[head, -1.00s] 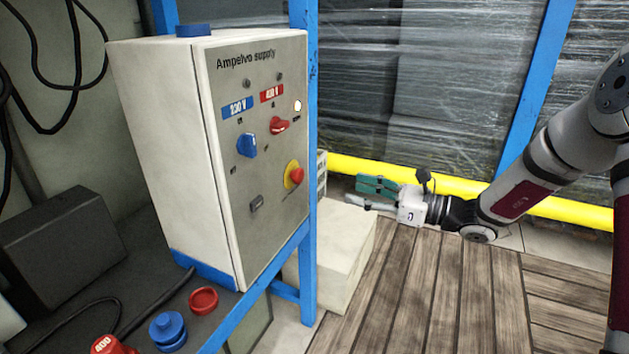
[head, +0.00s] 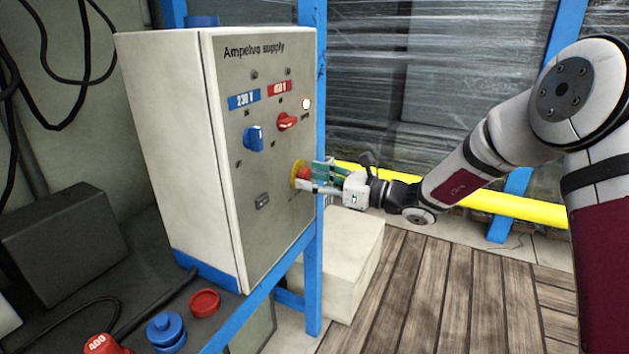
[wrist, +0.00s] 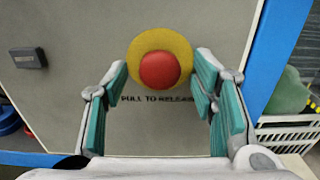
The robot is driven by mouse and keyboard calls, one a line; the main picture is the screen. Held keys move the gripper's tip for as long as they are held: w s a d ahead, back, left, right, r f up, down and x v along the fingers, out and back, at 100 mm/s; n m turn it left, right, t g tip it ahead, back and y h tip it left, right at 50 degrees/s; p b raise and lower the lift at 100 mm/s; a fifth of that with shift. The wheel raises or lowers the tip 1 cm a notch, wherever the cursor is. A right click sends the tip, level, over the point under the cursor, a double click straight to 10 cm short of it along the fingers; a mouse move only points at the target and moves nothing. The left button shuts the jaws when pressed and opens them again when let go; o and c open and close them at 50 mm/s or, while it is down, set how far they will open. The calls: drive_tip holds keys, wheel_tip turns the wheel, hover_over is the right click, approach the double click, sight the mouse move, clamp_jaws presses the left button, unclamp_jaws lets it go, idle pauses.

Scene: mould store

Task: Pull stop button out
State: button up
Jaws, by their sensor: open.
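The stop button is a red knob (wrist: 160,71) on a yellow round plate (wrist: 160,45), on the front of the grey "Ampelvo supply" cabinet (head: 232,203). In the head view the red knob (head: 304,174) is partly hidden by my gripper. "PULL TO RELEASE" is printed below it in the wrist view. My gripper (wrist: 160,103) is open, its green-padded fingers to the left and right of the knob's lower side. In the head view my gripper (head: 318,177) is right at the button. Whether the pads touch the knob cannot be told.
A blue rotary switch (head: 254,138) and a red rotary switch (head: 288,121) sit above the button. A blue frame post (head: 313,260) stands close beside the cabinet's right edge. A pale block (head: 345,262) is below my gripper. Red and blue caps (head: 166,330) lie on the bench.

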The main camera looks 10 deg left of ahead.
clamp_jaws()
drive_tip(key=shift+s+d+p, duration=0.15)
drive_tip(key=shift+d+p, duration=0.35)
drive_tip(key=shift+d, duration=0.1)
unclamp_jaws()
drive_tip(key=shift+d, duration=0.1)
drive_tip(key=shift+s, duration=0.1)
drive_tip(key=v, duration=1.2)
